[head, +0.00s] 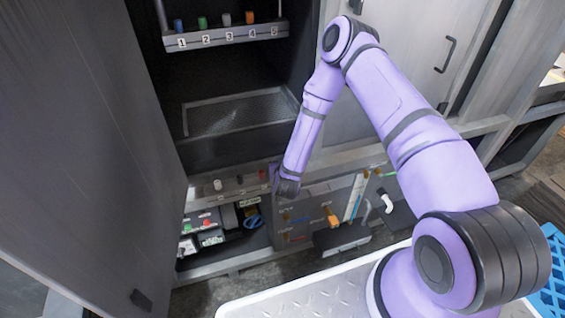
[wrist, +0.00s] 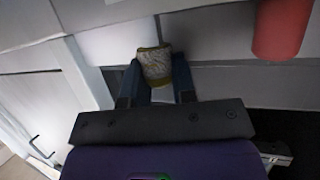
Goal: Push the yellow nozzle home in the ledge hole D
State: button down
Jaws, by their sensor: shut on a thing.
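The yellow nozzle (wrist: 154,66) shows in the wrist view as a short, worn, dull yellow cylinder. My gripper (wrist: 156,77) is shut on it, one finger on each side. In the head view my gripper (head: 287,187) is at the right part of the lower ledge (head: 228,194), and the yellow nozzle is hidden there. A red nozzle (wrist: 282,28) stands to the right in the wrist view, apart from my gripper. Hole D is hidden, and I cannot tell whether the nozzle is inside it or how deep.
A white nozzle (head: 217,185) stands on the ledge to the left. An upper numbered rack (head: 226,36) holds blue, green, white and orange nozzles. Below the ledge is a panel with buttons (head: 206,222). A cabinet door (head: 85,130) stands open at left.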

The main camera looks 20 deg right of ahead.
jog(key=shift+f, duration=1)
dwell(0.8)
jog(key=c, duration=0.8)
grip_release()
jog(key=shift+c, duration=0.2)
jog(key=shift+s, duration=0.1)
jog(key=v, duration=1)
jog(key=shift+s+r, duration=0.2)
jog(key=shift+s, duration=0.05)
jog(key=shift+a, duration=0.1)
